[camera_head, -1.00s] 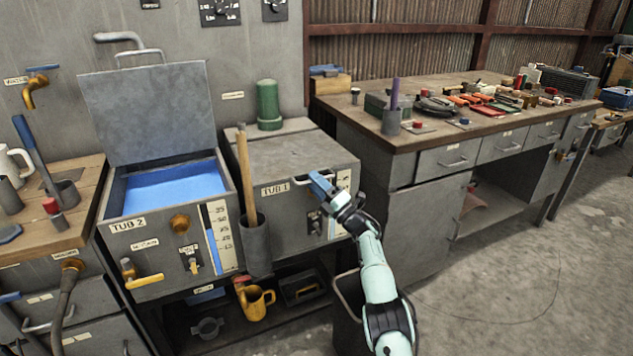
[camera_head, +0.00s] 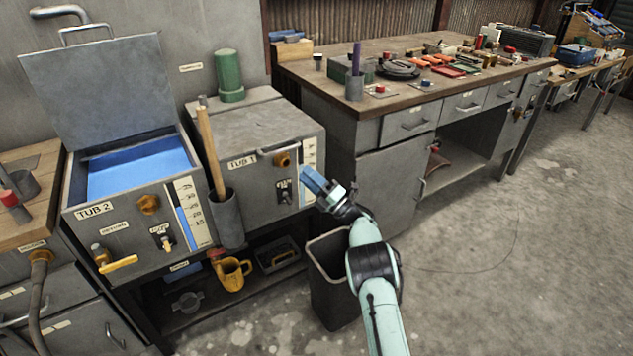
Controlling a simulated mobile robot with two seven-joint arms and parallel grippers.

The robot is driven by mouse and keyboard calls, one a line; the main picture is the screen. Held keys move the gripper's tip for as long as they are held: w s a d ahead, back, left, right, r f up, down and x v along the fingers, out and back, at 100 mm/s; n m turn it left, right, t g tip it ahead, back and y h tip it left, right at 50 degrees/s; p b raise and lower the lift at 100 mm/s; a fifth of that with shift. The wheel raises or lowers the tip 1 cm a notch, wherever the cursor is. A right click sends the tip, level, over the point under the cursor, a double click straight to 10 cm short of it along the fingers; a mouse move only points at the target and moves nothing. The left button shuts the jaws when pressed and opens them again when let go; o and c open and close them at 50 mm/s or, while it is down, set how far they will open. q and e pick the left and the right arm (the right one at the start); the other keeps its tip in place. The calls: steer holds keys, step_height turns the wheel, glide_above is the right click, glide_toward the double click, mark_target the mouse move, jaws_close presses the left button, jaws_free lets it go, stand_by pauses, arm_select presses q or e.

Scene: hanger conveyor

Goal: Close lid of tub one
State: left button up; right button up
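Tub one (camera_head: 255,185) is a grey metal box labelled TUB 1, left of centre. Its lid (camera_head: 240,120) lies flat over the top and looks closed. My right gripper (camera_head: 312,182) is just in front of the tub's right front corner, beside its level gauge. A blue part shows at the gripper's tip; I cannot tell whether it is the fingers or a held thing. My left gripper is not in view.
Tub two (camera_head: 125,215) stands left with its lid (camera_head: 98,88) raised and blue liquid inside. A holder (camera_head: 228,221) with a wooden handle hangs between the tubs. A dark bin (camera_head: 330,290) stands below my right arm. A workbench (camera_head: 385,135) is behind. Floor at right is clear.

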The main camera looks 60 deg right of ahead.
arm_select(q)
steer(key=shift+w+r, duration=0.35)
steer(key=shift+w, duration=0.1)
arm_select(e)
steer(key=v, duration=0.2)
steer(key=shift+s+f, duration=0.15)
steer(key=shift+s, duration=0.1)
